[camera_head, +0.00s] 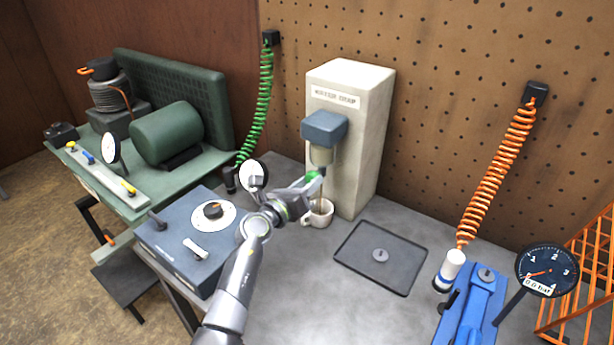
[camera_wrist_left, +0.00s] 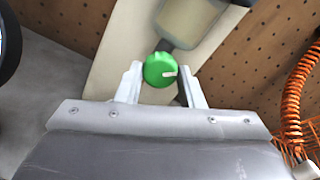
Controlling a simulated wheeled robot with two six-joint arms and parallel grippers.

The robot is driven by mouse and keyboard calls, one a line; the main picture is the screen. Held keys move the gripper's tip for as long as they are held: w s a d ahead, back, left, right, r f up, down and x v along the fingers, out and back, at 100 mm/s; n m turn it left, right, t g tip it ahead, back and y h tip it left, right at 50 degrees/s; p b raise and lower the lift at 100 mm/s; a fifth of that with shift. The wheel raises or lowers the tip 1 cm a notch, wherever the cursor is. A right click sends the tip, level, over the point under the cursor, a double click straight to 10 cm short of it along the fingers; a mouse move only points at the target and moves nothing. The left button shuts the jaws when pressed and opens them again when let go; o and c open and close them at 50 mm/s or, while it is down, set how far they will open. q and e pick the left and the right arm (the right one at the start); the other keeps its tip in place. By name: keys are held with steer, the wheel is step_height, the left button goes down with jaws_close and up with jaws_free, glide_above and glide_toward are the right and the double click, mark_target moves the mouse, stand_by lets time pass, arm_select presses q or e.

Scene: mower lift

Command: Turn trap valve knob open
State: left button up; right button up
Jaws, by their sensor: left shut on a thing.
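The moisture trap is a grey-blue block (camera_head: 325,128) with a translucent bowl (camera_head: 320,157) below it, mounted on a cream column (camera_head: 357,135). Its green valve knob (camera_wrist_left: 156,71) sits under the bowl, and a white mark on it points right in the left wrist view. The knob also shows in the head view (camera_head: 312,176), partly covered by my gripper. My left gripper (camera_wrist_left: 162,74) is shut on the knob, one finger on each side. A white mug (camera_head: 322,219) stands below the trap, with something brownish above or in it. My right gripper is not in view.
A blue-grey box (camera_head: 175,251) with a dial stands left of my left arm. A dark mat (camera_head: 362,264) lies right of the mug. A green coiled hose (camera_head: 262,100) and an orange one (camera_head: 493,180) hang behind. A gauge (camera_head: 546,270) reads 0.0 bar.

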arm_select(q)
steer(key=n+p, duration=0.7)
steer(key=n, duration=0.3)
steer(key=shift+p, duration=0.4)
steer(key=shift+n, duration=0.3)
steer(key=o, duration=1)
steer(key=shift+s, duration=0.1)
